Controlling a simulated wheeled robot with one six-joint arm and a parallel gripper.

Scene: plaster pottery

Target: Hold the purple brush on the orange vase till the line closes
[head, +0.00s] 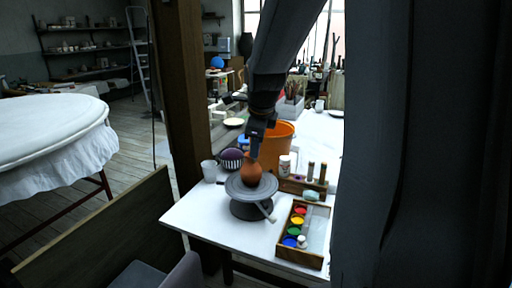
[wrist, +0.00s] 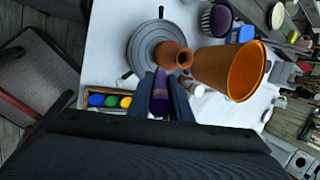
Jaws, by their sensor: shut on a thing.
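The orange vase (head: 252,172) stands upright on a round grey turntable (head: 237,188) on the white table. In the wrist view the vase (wrist: 168,52) shows its narrow neck and mouth, with the turntable (wrist: 139,50) under it. My gripper (head: 255,148) is just above the vase in the head view. In the wrist view my gripper (wrist: 163,88) is shut on the purple brush (wrist: 160,100), which points toward the vase. I cannot tell whether its tip touches the vase. No painted line can be made out.
A large orange bucket (head: 280,143) stands close behind the vase. A wooden paint box (head: 313,260) lies in front at right. The table's front left is clear.

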